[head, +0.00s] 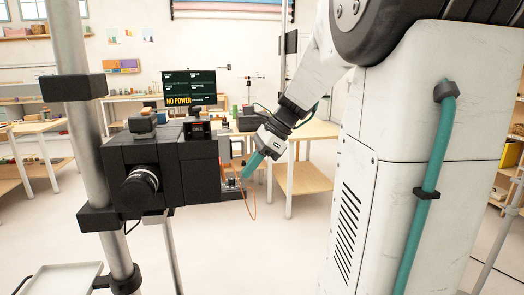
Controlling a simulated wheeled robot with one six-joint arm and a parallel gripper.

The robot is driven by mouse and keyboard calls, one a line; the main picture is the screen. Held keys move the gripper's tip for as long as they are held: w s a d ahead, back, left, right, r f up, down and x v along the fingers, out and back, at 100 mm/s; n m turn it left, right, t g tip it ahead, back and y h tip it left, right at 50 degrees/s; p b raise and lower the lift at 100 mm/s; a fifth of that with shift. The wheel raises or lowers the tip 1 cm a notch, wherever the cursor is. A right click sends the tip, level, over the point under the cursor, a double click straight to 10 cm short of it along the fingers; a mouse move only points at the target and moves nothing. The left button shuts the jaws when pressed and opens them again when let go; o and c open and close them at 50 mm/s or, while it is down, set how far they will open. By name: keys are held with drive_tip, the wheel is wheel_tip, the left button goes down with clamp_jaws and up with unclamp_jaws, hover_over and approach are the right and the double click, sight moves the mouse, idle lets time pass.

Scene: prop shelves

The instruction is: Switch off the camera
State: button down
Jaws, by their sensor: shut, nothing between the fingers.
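The camera (188,168) is a black boxy body with a round lens (140,188) at its front left. It is mounted beside a grey metal pole. My gripper (247,174) has teal fingers and is shut and empty. It points down and left, close to the right, rear side of the camera. I cannot tell whether the fingertips touch anything there. The small parts at the camera's rear are too small to make out, and no switch shows clearly.
A thin orange cable (253,212) hangs below my fingertips. A dark screen (188,87) behind the camera reads "NO POWER". The grey pole (82,130) stands at left, with a pale tray (62,279) low beside it. Wooden tables (302,178) stand behind; the floor between is clear.

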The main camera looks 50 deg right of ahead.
sight(222, 172)
drive_tip(key=shift+w+a+f, duration=0.1)
drive_tip(key=shift+w+a, duration=0.45)
drive_tip(key=shift+a, duration=0.2)
drive_tip(key=shift+w+a+f, duration=0.1)
drive_tip(key=shift+w+a, duration=0.4)
drive_tip(key=shift+a, duration=0.2)
drive_tip(key=shift+w+a+f+y, duration=0.1)
drive_tip(key=shift+a+y, duration=0.1)
drive_tip(key=shift+y, duration=0.1)
drive_tip(key=shift+r, duration=0.85)
